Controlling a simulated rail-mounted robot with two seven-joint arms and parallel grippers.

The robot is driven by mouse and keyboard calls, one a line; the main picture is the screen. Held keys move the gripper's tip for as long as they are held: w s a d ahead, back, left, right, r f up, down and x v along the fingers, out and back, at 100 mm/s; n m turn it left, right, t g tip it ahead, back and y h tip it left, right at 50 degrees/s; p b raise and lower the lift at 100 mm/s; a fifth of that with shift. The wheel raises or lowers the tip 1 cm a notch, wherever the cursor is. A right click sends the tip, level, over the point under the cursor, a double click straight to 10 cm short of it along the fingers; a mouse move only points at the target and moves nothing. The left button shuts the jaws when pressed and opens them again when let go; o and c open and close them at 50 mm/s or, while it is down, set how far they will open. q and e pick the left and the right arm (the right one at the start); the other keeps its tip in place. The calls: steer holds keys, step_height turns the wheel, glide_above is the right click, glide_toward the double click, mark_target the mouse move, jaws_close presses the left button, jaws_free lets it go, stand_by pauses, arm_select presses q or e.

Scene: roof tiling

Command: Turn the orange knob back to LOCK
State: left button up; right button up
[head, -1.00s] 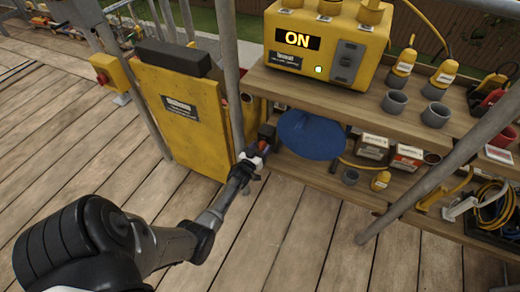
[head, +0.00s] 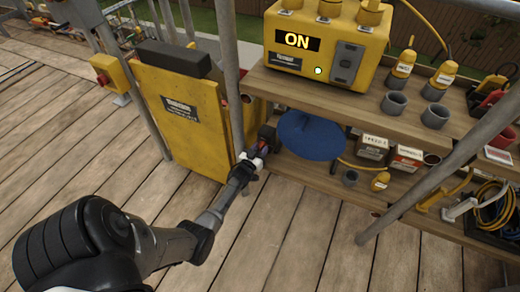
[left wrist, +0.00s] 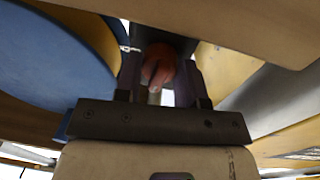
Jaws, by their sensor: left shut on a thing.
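The orange knob (left wrist: 158,66) shows in the left wrist view between the two fingers, under the edge of a board. My left gripper (left wrist: 158,82) is shut on it. In the head view my left gripper (head: 259,152) reaches the dark unit at the shelf's left end, beside the blue round thing. There only a small reddish part of the knob (head: 265,144) shows. The fingers hide much of the knob, and I cannot read any LOCK mark or its angle. My right gripper is not in view.
A yellow box (head: 350,45) with an "ON" display stands on the wooden shelf (head: 320,105). A blue round thing (head: 312,136) is right of the gripper. A grey pole (head: 231,80) and a yellow panel (head: 180,125) stand to the left. The deck in front is clear.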

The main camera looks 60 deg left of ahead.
arm_select(q)
steer(key=m, duration=0.8)
steer(key=shift+m+g, duration=0.3)
steer(key=shift+m, duration=0.1)
steer(key=m, duration=0.3)
steer(key=shift+b, duration=0.35)
steer(key=m+b, duration=0.1)
steer(key=m, duration=0.2)
steer(key=shift+g, duration=0.3)
steer(key=shift+m+y, duration=0.3)
steer(key=shift+m, duration=0.2)
steer(key=shift+r+m, duration=0.1)
steer(key=shift+m, duration=0.2)
steer(key=o, duration=0.9)
